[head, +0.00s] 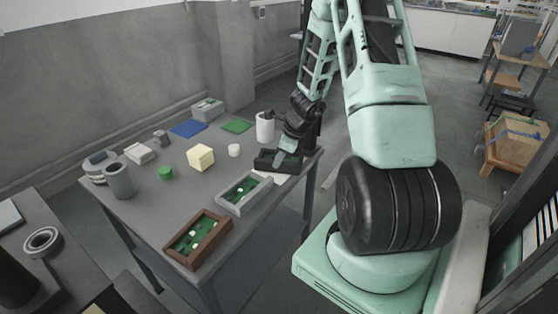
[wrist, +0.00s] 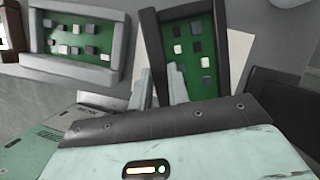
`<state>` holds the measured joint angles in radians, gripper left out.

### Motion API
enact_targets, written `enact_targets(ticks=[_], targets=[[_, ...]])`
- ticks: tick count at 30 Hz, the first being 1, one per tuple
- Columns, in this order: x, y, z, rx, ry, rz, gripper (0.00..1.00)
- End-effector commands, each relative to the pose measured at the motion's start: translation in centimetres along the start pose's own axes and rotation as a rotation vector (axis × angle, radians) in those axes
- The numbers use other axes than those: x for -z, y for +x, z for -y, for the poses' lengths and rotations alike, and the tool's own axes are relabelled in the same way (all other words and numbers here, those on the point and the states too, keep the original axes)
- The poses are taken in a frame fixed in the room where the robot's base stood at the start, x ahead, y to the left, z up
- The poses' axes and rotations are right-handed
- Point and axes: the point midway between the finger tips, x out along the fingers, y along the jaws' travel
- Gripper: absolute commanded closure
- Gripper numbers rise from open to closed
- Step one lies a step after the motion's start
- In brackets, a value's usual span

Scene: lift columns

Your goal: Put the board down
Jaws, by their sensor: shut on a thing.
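A green board with small black, white and grey blocks in a dark frame (wrist: 221,42) is under my gripper in the wrist view. In the head view the dark frame (head: 264,160) is at the table's right end, partly hidden by my gripper (head: 289,150). My gripper (wrist: 161,85) is shut, with one finger outside the frame's near wall and the other over the green board. I cannot tell whether the frame touches the table. A pale flat sheet (wrist: 238,50) lies beside and partly under it.
A grey-framed green board (head: 243,193) and a brown-framed one (head: 197,240) lie along the table's (head: 150,205) near edge. A white cylinder (head: 265,127), cream block (head: 200,157) and grey cup (head: 120,180) stand on the table. The middle has bare patches.

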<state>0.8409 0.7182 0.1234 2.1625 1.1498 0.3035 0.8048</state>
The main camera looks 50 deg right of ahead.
Motion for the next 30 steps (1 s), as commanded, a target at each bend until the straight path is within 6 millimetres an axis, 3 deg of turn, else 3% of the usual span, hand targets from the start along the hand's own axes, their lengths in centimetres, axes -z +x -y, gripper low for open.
enact_targets(ticks=[11,12,14,15,25,30], targets=[[0.1,0.4,0.0,0.001,-0.001,0.001,1.00],[0.2,0.5,0.0,0.001,-0.001,0.000,0.80],[0.1,0.4,0.0,0.001,-0.001,0.000,0.63],[0.1,0.3,0.0,0.001,-0.001,0.000,0.61],[0.0,0.0,0.0,0.001,-0.001,0.000,0.61],[-0.1,-2.4,0.1,0.005,-0.004,0.000,0.61]])
